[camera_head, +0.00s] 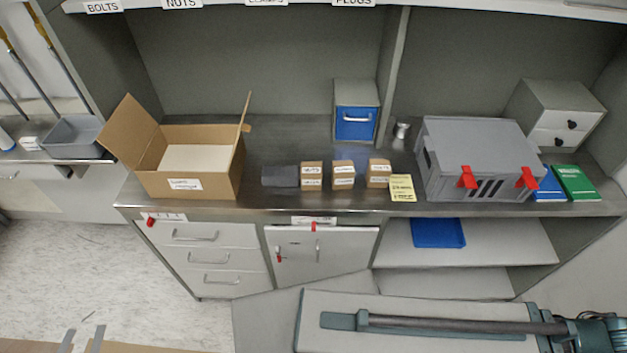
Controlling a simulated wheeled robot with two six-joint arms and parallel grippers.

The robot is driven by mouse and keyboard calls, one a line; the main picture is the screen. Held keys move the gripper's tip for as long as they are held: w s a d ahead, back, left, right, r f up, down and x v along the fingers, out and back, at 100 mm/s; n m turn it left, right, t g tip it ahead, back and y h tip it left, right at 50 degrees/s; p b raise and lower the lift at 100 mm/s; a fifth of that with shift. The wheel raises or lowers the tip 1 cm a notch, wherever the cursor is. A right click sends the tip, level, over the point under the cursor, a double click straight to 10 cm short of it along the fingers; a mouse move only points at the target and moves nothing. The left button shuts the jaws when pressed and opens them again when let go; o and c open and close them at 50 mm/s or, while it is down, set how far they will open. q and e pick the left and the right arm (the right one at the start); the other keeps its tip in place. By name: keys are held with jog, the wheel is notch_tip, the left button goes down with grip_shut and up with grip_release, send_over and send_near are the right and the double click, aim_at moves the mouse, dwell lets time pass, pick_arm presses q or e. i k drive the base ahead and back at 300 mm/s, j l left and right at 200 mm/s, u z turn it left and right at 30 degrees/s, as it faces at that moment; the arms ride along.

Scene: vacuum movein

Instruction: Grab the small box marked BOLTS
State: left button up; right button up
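Three small brown cardboard boxes with white labels stand in a row on the metal worktop: a left one (312,175), a middle one (343,174) and a right one (379,173). Their labels are too small to read surely, so I cannot tell whether any of them is marked BOLTS. A sign reading BOLTS (102,7) is on the upper shelf edge at the far left, with no box visible by it.
An open cardboard box (190,170) stands left of the row, with a dark grey flat piece (280,177) between. A yellow card (402,188) and a large grey crate (478,150) are to the right. A blue-fronted bin (356,118) stands behind. A vacuum-like machine (420,325) is below.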

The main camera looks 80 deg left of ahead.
aim_at(379, 171)
jog(key=i+u, duration=0.15)
jog(key=u, duration=2.35)
